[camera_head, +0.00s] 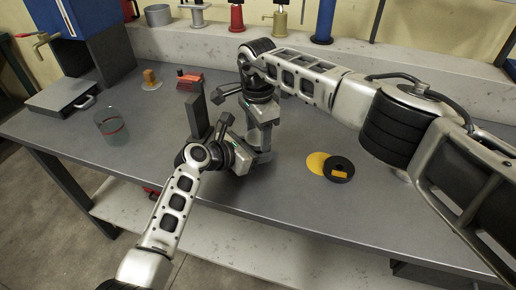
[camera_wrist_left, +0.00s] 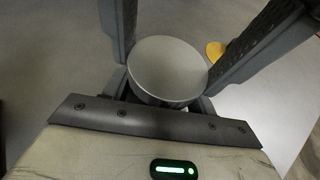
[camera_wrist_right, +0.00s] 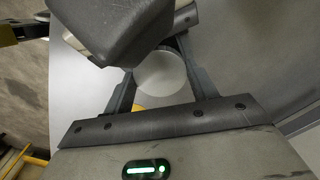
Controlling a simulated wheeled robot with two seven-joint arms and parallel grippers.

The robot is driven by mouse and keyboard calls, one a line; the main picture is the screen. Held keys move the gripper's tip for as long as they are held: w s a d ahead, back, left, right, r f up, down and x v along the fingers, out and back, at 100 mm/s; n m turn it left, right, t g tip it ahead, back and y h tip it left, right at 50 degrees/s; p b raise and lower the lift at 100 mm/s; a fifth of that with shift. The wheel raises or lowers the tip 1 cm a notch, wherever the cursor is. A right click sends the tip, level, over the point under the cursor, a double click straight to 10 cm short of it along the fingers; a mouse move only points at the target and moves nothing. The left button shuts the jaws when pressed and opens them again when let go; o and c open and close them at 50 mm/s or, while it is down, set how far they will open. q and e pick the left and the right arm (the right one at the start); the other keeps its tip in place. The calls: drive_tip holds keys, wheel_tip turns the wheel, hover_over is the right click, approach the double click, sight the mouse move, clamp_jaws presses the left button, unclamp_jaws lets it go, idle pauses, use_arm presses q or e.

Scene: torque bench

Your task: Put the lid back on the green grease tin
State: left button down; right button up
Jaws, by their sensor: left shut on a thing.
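My left gripper (camera_wrist_left: 170,70) is shut on a flat round grey piece that looks like the lid (camera_wrist_left: 167,68), seen from above between its fingers. In the right wrist view, a grey disc (camera_wrist_right: 160,75) shows between the fingers of my right gripper (camera_wrist_right: 161,80); whether they press on it is unclear. In the head view, both grippers meet over the middle of the bench, where a small grey cylindrical side (camera_head: 262,157) shows below the right gripper. I see no green surface; the tin's body is hidden or cannot be made out.
Right of the grippers lie a yellow disc (camera_head: 316,162) and a black disc (camera_head: 346,163) with an orange piece on it. A red tool (camera_head: 189,77) is behind. The bench front right is clear.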

sight(258, 137)
drive_tip(key=c, duration=0.3)
drive_tip(key=m, duration=0.3)
drive_tip(key=o, duration=1.1)
drive_tip(key=shift+c, duration=0.2)
drive_tip(key=shift+r, duration=2.3)
drive_tip(key=shift+c, duration=0.2)
